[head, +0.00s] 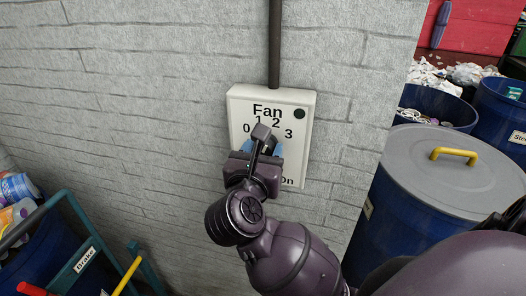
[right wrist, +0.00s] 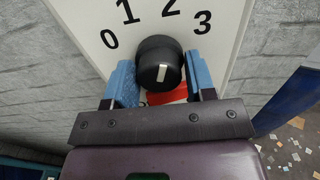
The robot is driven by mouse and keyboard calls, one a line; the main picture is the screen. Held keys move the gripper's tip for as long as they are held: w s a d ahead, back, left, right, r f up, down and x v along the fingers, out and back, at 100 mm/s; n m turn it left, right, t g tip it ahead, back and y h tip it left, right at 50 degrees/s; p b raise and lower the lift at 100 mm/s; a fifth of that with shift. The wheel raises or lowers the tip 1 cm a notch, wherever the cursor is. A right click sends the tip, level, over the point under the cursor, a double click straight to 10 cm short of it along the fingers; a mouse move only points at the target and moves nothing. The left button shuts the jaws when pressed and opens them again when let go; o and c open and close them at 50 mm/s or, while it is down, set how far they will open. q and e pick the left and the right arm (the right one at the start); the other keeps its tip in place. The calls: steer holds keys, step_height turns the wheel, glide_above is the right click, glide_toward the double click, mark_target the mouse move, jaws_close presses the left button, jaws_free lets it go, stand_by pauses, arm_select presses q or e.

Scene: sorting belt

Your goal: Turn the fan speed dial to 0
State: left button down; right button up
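A white fan panel (head: 300,160) is fixed to the grey wall, with "Fan" and the numbers 0, 1, 2 and 3. In the right wrist view, the black fan speed dial (right wrist: 160,55) has a white mark on its face; the mark stands roughly upright, between 1 and 2. My right gripper (head: 262,147) is in front of the panel and hides the dial in the head view. In the right wrist view, its blue fingers (right wrist: 160,80) are open, one on each side of the dial, with small gaps. My left gripper is not in view.
A dark pipe (head: 274,45) runs up from the panel. A lidded blue barrel (head: 395,215) with a yellow handle stands right of the panel, with open bins behind it. A teal-framed cart labelled "Brake" (head: 85,262) stands at lower left. A red patch (right wrist: 168,97) shows below the dial.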

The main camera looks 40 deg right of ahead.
steer(key=shift+n, duration=0.5)
steer(key=shift+c, duration=0.4)
steer(key=n, duration=1.1)
steer(key=shift+n, duration=1.9)
steer(key=o, duration=0.8)
steer(key=shift+c, duration=0.2)
steer(key=shift+r, duration=0.1)
